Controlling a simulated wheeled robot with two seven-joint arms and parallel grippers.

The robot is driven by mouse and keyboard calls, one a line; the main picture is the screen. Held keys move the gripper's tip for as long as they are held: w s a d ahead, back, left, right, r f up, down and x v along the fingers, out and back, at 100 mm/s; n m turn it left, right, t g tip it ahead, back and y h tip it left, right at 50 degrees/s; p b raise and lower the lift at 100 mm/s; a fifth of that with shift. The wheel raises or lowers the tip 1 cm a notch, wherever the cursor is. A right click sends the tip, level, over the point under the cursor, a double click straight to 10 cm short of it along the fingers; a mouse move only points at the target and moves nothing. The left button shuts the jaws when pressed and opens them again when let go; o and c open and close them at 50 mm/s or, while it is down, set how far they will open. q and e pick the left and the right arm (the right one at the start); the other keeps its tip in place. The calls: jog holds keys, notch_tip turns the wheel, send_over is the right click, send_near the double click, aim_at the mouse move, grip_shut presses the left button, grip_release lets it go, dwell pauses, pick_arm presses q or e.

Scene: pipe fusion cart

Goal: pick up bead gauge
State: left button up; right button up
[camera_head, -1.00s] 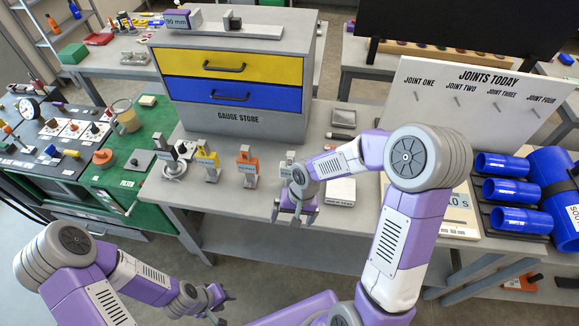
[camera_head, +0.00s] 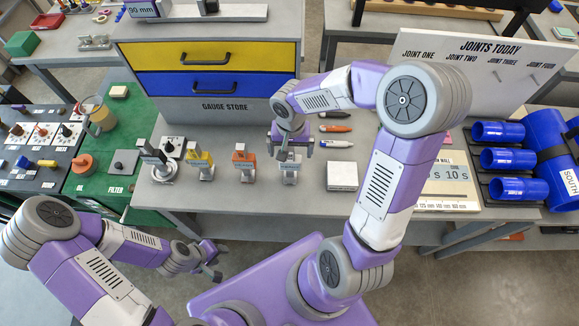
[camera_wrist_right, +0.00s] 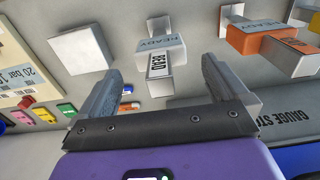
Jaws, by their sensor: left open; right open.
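The bead gauge (camera_head: 290,172) is a small grey upright piece with a light label, standing on the grey bench in front of the gauge store. In the right wrist view the bead gauge (camera_wrist_right: 160,72) shows its label and lies between my finger tips. My right gripper (camera_head: 290,150) is open, close above and behind the gauge, hiding part of its top; its fingers also show in the wrist view (camera_wrist_right: 162,80), one on each side. I cannot tell whether they touch it. My left gripper (camera_head: 214,266) is open and empty, low in front of the bench.
An orange gauge (camera_head: 243,165), a yellow gauge (camera_head: 201,165) and a grey round-based gauge (camera_head: 162,168) stand to the left. A white block (camera_head: 342,176) lies to the right. The gauge store (camera_head: 212,108) stands behind; several coloured pens lie right of it.

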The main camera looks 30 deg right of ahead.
aim_at(290, 163)
notch_tip(290, 163, down, 3)
jog(key=shift+f, duration=0.2)
jog(key=shift+c, duration=0.2)
